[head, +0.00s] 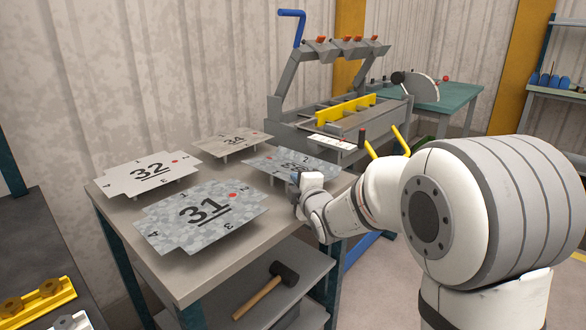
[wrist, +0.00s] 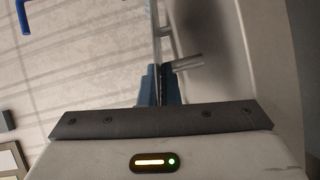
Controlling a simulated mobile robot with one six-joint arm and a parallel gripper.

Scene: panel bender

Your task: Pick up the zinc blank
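Two blanks have a mottled, zinc-like surface. One, marked 31 (head: 205,214), lies at the front of the grey table (head: 176,280). The other, a bluish plate (head: 270,163) at the table's right, has a number hard to read and is partly hidden by my gripper. My gripper (head: 297,187) is at this plate's near right edge. In the wrist view, the blue fingers (wrist: 160,85) are close together on either side of a thin plate seen edge-on (wrist: 156,30). They appear shut on it. I cannot tell whether it is raised off its supports.
Plain grey blanks marked 32 (head: 150,172) and 34 (head: 232,142) lie on the same table, on short supports. A mallet (head: 268,288) lies on the lower shelf. The bending machine (head: 340,110) stands close behind to the right. A green bench (head: 440,100) is farther back.

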